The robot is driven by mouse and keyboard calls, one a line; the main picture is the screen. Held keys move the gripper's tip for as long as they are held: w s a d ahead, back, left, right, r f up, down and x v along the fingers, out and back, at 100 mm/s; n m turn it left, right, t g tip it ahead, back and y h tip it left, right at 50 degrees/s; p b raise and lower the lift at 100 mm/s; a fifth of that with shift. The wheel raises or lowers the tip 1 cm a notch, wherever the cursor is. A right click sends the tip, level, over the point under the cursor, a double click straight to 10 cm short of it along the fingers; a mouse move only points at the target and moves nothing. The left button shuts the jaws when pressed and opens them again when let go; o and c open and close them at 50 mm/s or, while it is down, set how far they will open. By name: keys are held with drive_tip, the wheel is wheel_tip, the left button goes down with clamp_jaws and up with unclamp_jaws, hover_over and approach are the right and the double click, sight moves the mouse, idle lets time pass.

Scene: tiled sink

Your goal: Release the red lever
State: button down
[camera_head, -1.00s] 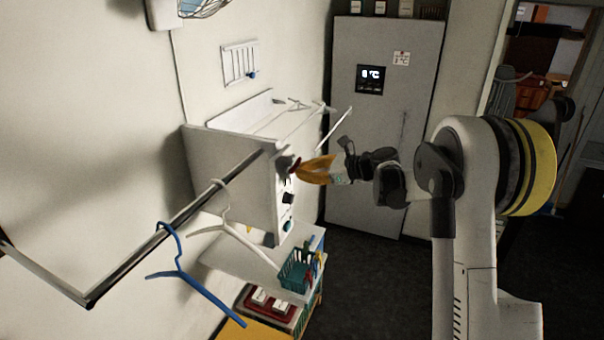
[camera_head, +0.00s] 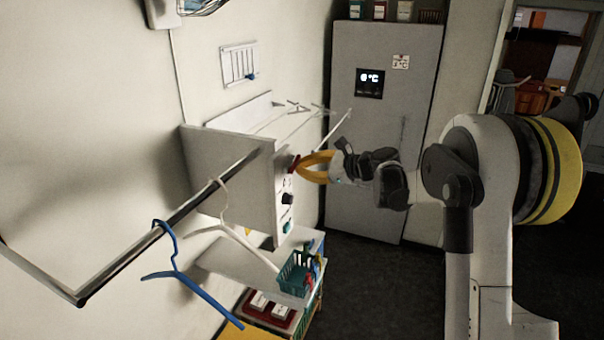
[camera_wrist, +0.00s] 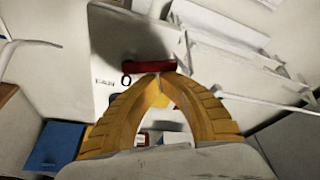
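The red lever (camera_wrist: 148,67) is a short, roughly level bar on the pale front of a white box-shaped unit (camera_head: 232,178). In the head view the lever (camera_head: 294,165) shows as a small red spot at the tips of my gripper (camera_head: 302,166). In the wrist view the two yellow fingers of my gripper (camera_wrist: 161,77) bow outward and their tips come together at the lower edge of the lever. The tips look to be touching it or very close. I cannot tell whether any of the lever is between them.
Dark and green knobs (camera_head: 288,199) sit below the lever. A rail with a white hanger (camera_head: 240,238) and a blue hanger (camera_head: 182,272) juts out in front. A green basket (camera_head: 294,275) stands on a shelf below. A grey fridge (camera_head: 378,120) stands behind.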

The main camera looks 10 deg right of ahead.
drive_tip(key=r+n+t+b, duration=0.1)
drive_tip(key=n+b, duration=0.1)
drive_tip(key=n, duration=0.1)
drive_tip(key=r+n+t+b, duration=0.1)
drive_tip(key=n+b, duration=0.1)
drive_tip(key=n, duration=0.1)
drive_tip(key=s+r+n+t+b, duration=0.1)
drive_tip(key=n+b, duration=0.1)
drive_tip(key=shift+a+r+n+t+b, duration=0.3)
drive_tip(key=shift+a+r+n+t, duration=0.05)
drive_tip(key=shift+a+n+t, duration=0.05)
